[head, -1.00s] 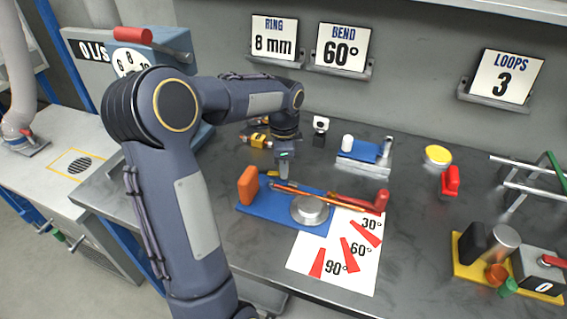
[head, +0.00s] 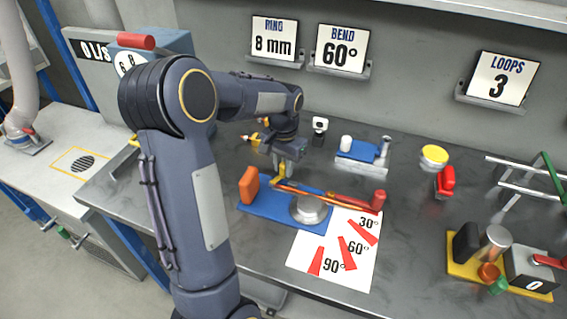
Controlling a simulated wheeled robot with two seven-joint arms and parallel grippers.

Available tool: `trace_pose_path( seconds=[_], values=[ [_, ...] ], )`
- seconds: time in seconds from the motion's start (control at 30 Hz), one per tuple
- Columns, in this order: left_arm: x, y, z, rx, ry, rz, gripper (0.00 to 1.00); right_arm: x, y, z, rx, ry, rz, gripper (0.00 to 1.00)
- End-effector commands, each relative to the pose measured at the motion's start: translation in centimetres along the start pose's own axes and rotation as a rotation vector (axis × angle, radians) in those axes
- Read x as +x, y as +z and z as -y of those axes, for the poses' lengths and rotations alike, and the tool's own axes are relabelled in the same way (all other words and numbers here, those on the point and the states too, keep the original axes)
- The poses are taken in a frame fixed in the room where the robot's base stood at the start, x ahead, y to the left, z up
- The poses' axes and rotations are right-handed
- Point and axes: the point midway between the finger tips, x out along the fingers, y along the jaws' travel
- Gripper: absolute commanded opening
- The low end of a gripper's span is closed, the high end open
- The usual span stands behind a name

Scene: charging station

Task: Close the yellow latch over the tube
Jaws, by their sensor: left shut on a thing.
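The blue bender base (head: 262,214) lies on the bench with an orange block (head: 249,185) at its left end and a grey round die (head: 310,209) on it. A copper-coloured tube (head: 327,197) runs across the base beside the die, toward the red-ended lever (head: 377,201). The small yellow latch (head: 282,172) shows just under my left gripper (head: 283,167), near the tube's left end. My left gripper points down and is shut on the latch. Its fingertips are small and partly hidden. My right gripper is out of view.
A white angle sheet (head: 330,262) lies in front of the bender. A blue block on a grey stand (head: 363,151), a yellow button (head: 434,155) and a red-handled item (head: 445,182) stand to the right. A yellow-based device (head: 463,268) is at the front right.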

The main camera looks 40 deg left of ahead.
Motion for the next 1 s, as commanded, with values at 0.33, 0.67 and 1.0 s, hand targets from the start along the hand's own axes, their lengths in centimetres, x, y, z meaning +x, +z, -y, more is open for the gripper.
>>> trace_pose_path(
  seconds=[0.33,0.67,1.0],
  values=[
    [-0.13,0.0,-0.05,-0.28,0.0,0.0,0.0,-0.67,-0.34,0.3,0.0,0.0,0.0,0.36],
    [-0.09,-0.03,-0.06,-0.431,0.001,-0.001,0.0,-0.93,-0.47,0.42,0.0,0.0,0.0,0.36],
    [-0.04,-0.02,-0.03,-0.468,0.0,-0.001,0.0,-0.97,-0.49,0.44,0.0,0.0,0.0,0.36]
  ],
)
